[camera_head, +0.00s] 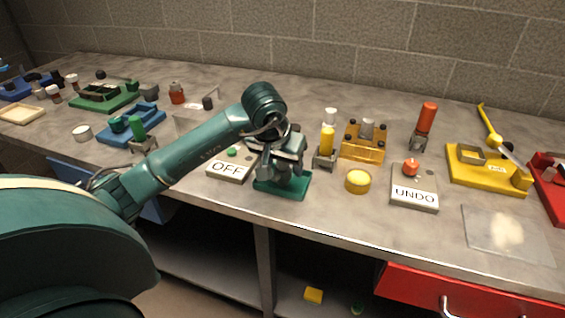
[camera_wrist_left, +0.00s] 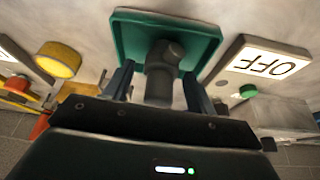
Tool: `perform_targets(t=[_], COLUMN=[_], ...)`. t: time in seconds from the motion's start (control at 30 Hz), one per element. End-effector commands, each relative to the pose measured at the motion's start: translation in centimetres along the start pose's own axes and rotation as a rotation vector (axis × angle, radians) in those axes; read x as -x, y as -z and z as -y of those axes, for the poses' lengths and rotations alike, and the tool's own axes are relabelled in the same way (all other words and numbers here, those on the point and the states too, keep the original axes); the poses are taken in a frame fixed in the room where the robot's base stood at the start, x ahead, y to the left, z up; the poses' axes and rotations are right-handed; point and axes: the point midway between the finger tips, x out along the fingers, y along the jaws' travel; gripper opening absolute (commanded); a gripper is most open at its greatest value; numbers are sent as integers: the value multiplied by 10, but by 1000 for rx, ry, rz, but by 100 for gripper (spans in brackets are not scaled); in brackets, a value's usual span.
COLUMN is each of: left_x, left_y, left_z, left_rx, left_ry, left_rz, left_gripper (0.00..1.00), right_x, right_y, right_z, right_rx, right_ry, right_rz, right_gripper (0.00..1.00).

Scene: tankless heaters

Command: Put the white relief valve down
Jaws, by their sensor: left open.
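My left gripper (camera_head: 278,165) is over a small green tray (camera_head: 297,190) at the front of the bench. In the left wrist view, the gripper (camera_wrist_left: 157,72) is open. A valve-like fitting with a rounded head (camera_wrist_left: 160,80) stands between its fingers, over the green tray (camera_wrist_left: 128,35). The fitting looks dark grey there, not white, so I cannot tell whether it is the white relief valve. In the head view the gripper mostly hides it. My right gripper is not in view.
An OFF block (camera_head: 228,168) with a green button stands close left of the green tray. The bench's front edge is close below the tray.

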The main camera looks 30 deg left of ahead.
Motion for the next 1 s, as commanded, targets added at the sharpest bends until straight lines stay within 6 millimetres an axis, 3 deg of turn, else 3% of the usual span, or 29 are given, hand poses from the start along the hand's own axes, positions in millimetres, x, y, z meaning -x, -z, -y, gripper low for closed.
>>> perform_targets(t=[0.17, 0.63, 0.8, 1.0], left_x=[12, 105, 120, 122], left_y=[2, 2, 1, 1], left_z=[0, 0, 0, 0], left_rx=[0, 0, 1, 1], left_ry=[0, 0, 0, 0], left_rz=[-4, -4, -2, 0], left_gripper=[57, 57, 57, 57], right_x=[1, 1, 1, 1], right_y=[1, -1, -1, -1], right_z=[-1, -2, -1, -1], right_rx=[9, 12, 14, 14], right_ry=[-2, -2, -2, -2], right_rz=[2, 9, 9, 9], right_gripper=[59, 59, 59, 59])
